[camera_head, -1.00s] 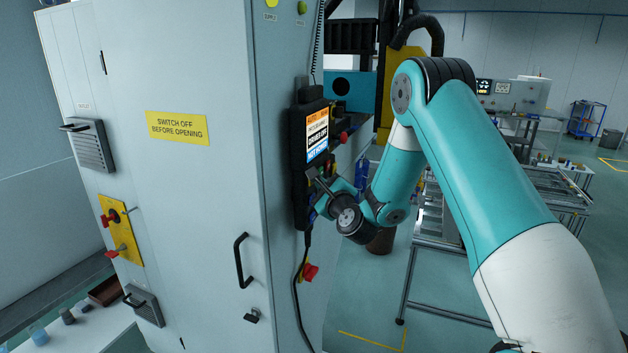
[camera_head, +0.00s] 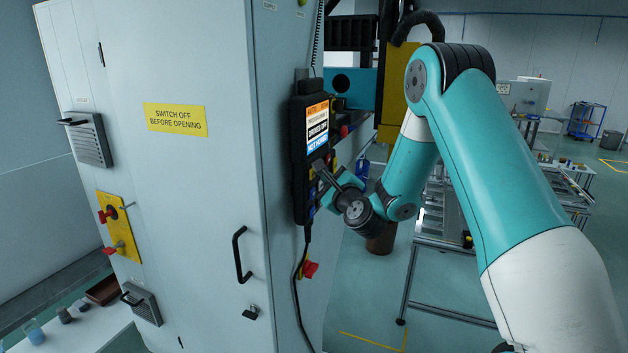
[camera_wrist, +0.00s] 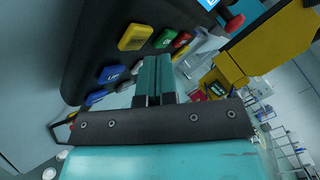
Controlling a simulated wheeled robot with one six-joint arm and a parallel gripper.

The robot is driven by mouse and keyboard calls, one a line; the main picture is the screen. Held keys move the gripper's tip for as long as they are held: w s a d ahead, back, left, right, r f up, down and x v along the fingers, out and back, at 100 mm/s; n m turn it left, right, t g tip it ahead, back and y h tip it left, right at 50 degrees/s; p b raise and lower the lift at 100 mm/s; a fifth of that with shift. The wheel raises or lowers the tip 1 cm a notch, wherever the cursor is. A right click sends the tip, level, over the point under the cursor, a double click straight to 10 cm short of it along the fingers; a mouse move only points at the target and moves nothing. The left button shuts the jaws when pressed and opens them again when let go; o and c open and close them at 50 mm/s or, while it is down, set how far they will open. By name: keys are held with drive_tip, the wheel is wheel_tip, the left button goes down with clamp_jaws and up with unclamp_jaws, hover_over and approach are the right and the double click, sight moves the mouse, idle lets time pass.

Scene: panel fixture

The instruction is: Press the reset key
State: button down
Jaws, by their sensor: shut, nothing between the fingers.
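The black control pendant (camera_head: 299,170) hangs on the side of the grey cabinet, with a lit screen (camera_head: 317,127) above its keys. In the wrist view its keypad shows a yellow key (camera_wrist: 135,37), a green key (camera_wrist: 165,38), a red key (camera_wrist: 181,39) and a blue key (camera_wrist: 112,73). The key labels are too small to read, so I cannot tell which is reset. My gripper (camera_head: 321,168) is shut and empty, in front of the keypad. In the wrist view its fingertips (camera_wrist: 155,62) lie just below the green and yellow keys; contact cannot be told.
A red knob (camera_head: 344,130) sticks out at the pendant's right side. A cable runs down from the pendant past a red switch (camera_head: 310,269). The cabinet door has a black handle (camera_head: 241,255). A metal-framed table (camera_head: 445,245) stands behind my arm.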

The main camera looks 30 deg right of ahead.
drive_tip(key=shift+d, duration=0.1)
drive_tip(key=s+d+b, duration=0.1)
drive_tip(key=s+b, duration=0.1)
drive_tip(key=b, duration=0.1)
drive_tip(key=s+d+b, duration=0.2)
drive_tip(key=b, duration=0.1)
idle(0.5)
drive_tip(key=shift+a, duration=0.1)
idle(0.6)
